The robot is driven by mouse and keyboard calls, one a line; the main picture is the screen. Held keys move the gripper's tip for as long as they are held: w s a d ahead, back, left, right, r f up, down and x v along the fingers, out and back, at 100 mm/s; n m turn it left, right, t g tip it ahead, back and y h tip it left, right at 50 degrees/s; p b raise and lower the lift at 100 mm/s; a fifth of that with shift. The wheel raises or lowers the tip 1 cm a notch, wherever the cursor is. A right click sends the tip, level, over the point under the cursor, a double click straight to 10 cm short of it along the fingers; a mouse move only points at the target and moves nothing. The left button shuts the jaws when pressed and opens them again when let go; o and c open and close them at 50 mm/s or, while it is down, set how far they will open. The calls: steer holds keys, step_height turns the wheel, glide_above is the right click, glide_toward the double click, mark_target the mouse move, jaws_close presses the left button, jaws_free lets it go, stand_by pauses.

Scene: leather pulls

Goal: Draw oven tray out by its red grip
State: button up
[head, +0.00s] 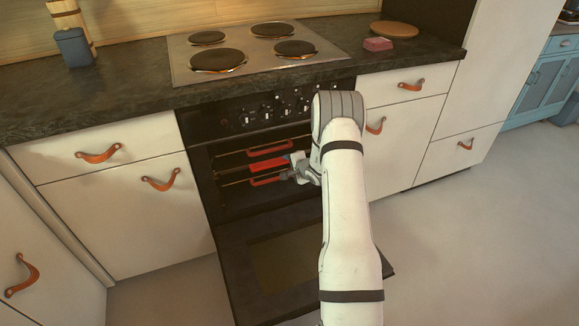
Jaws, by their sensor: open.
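The black oven (226,205) stands open, with its door (290,262) folded down toward me. Inside are dark racks or trays with red parts at the front. There is an upper red grip (270,148), a wider red piece in the middle (266,165) and a lower red grip (266,181). I cannot tell which of them belongs to which tray. My gripper (287,172) is open at the oven mouth, just right of the middle and lower red parts. Whether it touches them is unclear. My arm hides the right side of the oven opening.
Oven knobs (262,110) sit above the opening, below a hob (255,52) on a dark worktop (110,92). White cupboards with orange leather pulls (98,153) flank the oven. A pink block (378,44) lies on the worktop. The floor at right (470,235) is clear.

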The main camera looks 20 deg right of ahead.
mark_target(280, 163)
steer(key=x, duration=0.7)
steer(key=shift+w+f+b, duration=0.15)
steer(key=shift+w+b, duration=0.15)
steer(key=shift+b, duration=0.05)
steer(key=shift+c, duration=0.6)
jaws_close()
